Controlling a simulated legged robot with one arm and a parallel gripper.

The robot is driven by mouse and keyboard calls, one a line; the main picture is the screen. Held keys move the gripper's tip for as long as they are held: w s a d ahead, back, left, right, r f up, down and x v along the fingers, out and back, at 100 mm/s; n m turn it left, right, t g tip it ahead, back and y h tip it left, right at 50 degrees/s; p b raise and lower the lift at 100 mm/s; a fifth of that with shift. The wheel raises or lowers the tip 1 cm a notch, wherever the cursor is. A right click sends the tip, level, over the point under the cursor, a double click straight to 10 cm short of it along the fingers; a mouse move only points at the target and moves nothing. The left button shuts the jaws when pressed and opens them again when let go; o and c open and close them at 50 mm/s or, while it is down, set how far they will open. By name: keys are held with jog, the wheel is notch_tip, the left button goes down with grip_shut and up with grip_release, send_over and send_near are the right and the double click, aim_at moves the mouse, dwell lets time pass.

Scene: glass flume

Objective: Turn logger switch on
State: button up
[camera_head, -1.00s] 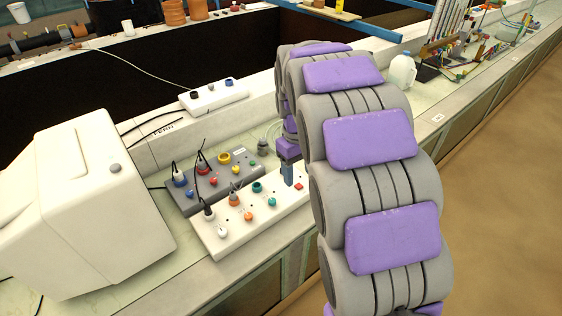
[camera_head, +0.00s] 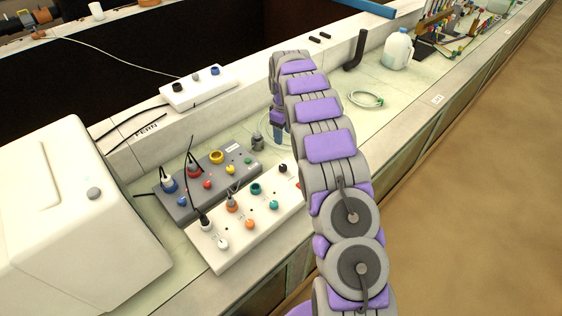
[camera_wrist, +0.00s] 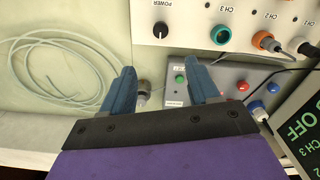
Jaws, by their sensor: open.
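A white box (camera_head: 218,254) with several coloured sockets stands on the bench in the head view. A black knob (camera_wrist: 160,30) labelled POWER is at its end in the wrist view; it also shows in the head view (camera_head: 283,168). No label reading "logger" is visible. My gripper (camera_wrist: 163,86) is open and empty, its blue fingers apart from the knob. In the head view my gripper (camera_head: 279,136) is behind the white box's right end, which my arm partly hides. A dark screen (camera_wrist: 300,130) in the wrist view reads OFF and CH 3.
A grey box (camera_head: 213,198) with plugs and coloured buttons lies behind the white box. A small grey connector (camera_wrist: 145,92) shows between my fingers, near a coiled clear tube (camera_wrist: 60,75). A bulky white housing (camera_head: 70,225) stands left. A white jug (camera_head: 397,50) is at back right.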

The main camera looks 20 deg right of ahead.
aim_at(283, 166)
notch_tip(283, 166, down, 17)
jog(key=b, duration=0.3)
jog(key=shift+f, duration=0.2)
jog(key=c, duration=1)
jog(key=shift+c, duration=0.2)
